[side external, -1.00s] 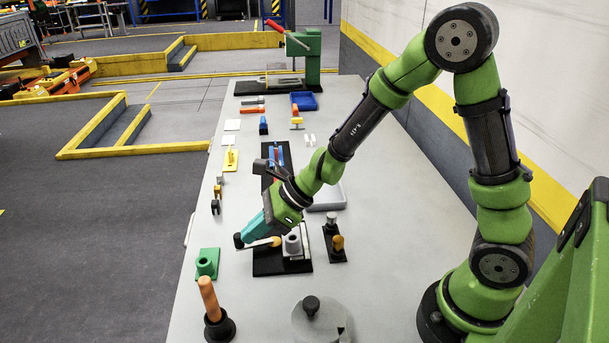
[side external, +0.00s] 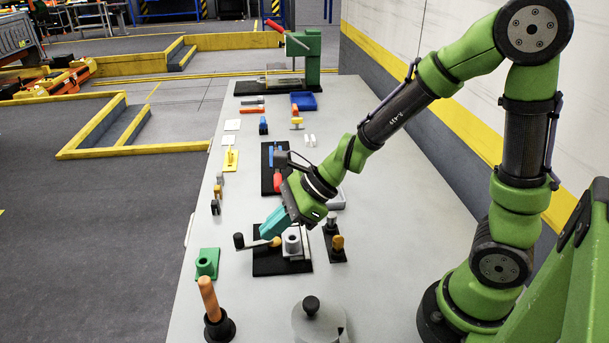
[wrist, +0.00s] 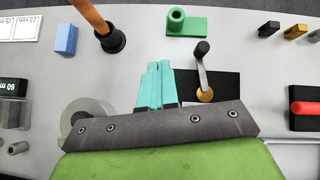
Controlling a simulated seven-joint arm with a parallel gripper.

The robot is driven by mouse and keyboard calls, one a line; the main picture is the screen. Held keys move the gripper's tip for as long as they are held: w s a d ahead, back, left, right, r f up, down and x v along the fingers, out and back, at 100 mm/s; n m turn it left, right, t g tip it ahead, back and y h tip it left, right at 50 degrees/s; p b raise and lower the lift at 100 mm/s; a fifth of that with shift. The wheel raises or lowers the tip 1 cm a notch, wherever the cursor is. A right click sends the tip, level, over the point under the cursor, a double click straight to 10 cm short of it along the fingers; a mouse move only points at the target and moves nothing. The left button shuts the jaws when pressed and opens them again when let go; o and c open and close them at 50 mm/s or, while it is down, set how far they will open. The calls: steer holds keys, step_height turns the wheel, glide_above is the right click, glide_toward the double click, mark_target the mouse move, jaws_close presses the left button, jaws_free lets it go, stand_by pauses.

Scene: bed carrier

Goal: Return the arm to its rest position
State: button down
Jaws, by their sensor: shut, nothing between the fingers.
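My gripper (side external: 266,229) has teal fingers, which are closed together with nothing between them. In the side view it hangs above a black-based fixture (side external: 270,266) with a grey cylinder and a crank lever (side external: 257,244) that has a black knob. Clear space between the fingertips and the lever is hard to judge. In the wrist view the shut teal fingers (wrist: 155,82) point up the picture, left of the crank lever (wrist: 203,70). The wrist body hides part of the fixture.
The green block with a hole (side external: 207,263), the plunger-like tool with an orange handle (side external: 212,300) and a grey round lidded part (side external: 318,322) stand on the grey table (side external: 395,195). A small black stand (side external: 335,246) sits right of the fixture. The table's right side is mostly bare.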

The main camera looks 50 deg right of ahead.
steer(key=s+d+r+n+t+h, duration=0.15)
steer(key=s+d+r+n, duration=0.35)
steer(key=n, duration=0.5)
steer(key=s+d+r+n+h, duration=0.35)
steer(key=s+r+n, duration=0.35)
steer(key=n, duration=0.3)
steer(key=w+d+f+n+t+h, duration=0.1)
steer(key=w+d+f+n+h, duration=0.35)
steer(key=w+d+n, duration=0.6)
steer(key=a+f+n+g+y, duration=0.1)
steer(key=a+f+n+y, duration=0.25)
steer(key=a+n, duration=0.3)
steer(key=a+f+n+g+y, duration=0.25)
steer(key=a+n+y, duration=0.2)
steer(key=a, duration=0.35)
steer(key=shift+t, duration=0.3)
steer(key=x, duration=1)
steer(key=shift+d+f, duration=0.15)
steer(key=shift+f, duration=0.3)
steer(key=w, duration=0.2)
steer(key=shift+w+r, duration=0.1)
steer(key=shift+w, duration=0.85)
